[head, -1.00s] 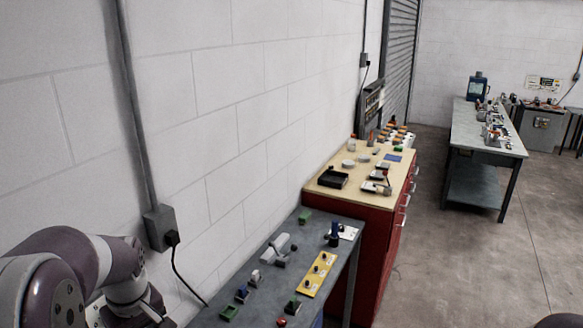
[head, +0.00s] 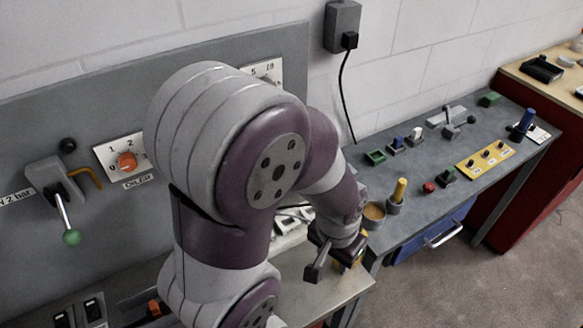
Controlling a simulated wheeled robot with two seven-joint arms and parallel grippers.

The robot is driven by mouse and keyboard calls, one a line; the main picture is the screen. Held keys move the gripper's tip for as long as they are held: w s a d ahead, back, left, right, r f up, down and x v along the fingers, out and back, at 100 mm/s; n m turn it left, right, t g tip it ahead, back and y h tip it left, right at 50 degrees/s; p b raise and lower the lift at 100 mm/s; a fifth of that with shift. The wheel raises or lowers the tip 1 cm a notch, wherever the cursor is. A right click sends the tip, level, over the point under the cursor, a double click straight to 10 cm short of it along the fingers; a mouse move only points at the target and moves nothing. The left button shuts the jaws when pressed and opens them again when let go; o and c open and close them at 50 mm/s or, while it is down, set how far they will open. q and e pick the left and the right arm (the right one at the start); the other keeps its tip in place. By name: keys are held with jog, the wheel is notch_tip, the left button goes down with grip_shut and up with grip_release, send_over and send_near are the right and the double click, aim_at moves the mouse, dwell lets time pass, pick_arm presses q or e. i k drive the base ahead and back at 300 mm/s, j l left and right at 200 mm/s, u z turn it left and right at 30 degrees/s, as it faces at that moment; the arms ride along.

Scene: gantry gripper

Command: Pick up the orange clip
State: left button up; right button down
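My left arm fills the middle of the head view. My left gripper (head: 334,264) points down over the near bench, and its two dark fingers look spread apart. A small yellow-orange piece (head: 348,266) shows beside the right finger, partly hidden; I cannot tell if it touches. Another small orange piece (head: 155,308) lies at the lower left, next to my arm and partly cut off by shadow and clutter. I cannot tell which of these, if either, is the orange clip. My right gripper is not in view.
A grey panel on the wall carries an orange dial (head: 127,162) and a green-tipped lever (head: 71,237). A red cabinet (head: 515,165) stands beyond; floor is clear at lower right.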

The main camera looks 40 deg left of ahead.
aim_at(153, 305)
jog(key=i+l+u, duration=0.15)
jog(key=i+l, duration=0.25)
jog(key=i+l+u, duration=0.15)
jog(key=i+l, duration=0.2)
jog(key=l, duration=0.15)
jog(key=i+l+u, duration=0.15)
jog(key=i+l, duration=0.2)
jog(key=l, duration=0.15)
jog(key=u, duration=2.85)
jog(key=j+u, duration=0.15)
jog(key=u, duration=0.4)
